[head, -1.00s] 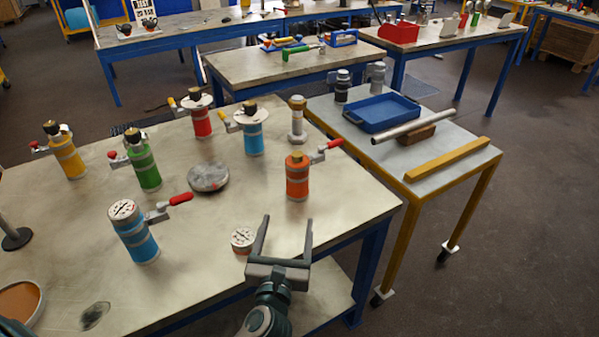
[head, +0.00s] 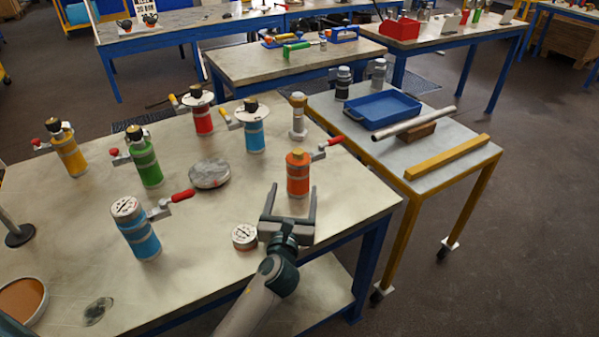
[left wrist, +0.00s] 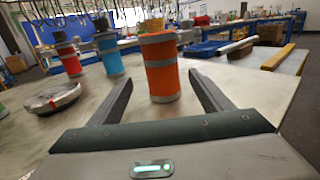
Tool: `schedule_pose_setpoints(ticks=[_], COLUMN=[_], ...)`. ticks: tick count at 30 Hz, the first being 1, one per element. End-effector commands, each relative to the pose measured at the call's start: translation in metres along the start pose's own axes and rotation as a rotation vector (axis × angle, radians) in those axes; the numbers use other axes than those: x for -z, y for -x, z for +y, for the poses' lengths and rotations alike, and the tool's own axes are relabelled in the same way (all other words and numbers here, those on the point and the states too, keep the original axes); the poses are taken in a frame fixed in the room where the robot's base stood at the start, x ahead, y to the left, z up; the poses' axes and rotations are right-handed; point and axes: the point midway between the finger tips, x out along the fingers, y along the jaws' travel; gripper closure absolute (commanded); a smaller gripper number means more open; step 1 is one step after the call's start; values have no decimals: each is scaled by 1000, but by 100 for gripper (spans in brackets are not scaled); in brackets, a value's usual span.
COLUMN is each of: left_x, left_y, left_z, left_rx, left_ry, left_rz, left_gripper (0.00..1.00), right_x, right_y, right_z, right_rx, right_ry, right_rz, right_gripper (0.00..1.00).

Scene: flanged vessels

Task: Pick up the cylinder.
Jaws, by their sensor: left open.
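Several coloured cylindrical vessels stand upright on the near table. The orange cylinder (head: 298,178) is near the table's right side, with a brass-coloured top and a red-handled side lever; it also shows in the left wrist view (left wrist: 163,75). My left gripper (head: 292,190) is open and empty. Its fingers point at the orange cylinder from the near side, and in the left wrist view the cylinder stands between and beyond the fingertips. Whether they touch it I cannot tell. Its lower part shows between the fingers in the head view. My right gripper is not in view.
Green (head: 145,160) and yellow vessels (head: 69,153) stand farther left. A cart (head: 455,145) adjoins at right.

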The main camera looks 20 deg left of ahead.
Motion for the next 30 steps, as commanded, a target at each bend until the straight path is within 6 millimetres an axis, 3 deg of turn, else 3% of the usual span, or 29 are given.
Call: schedule_pose_setpoints(ticks=[6,20,30], left_x=[0,-1,-4], left_y=[-18,-24,-63], left_z=[0,-1,-4], left_rx=[0,0,-1], left_ry=[-1,-1,0], left_rz=[1,-1,0], left_gripper=[28,28,28], right_x=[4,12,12], right_y=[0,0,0], right_z=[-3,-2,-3], right_rx=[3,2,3], right_ry=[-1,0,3], right_rz=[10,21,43], right_gripper=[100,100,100])
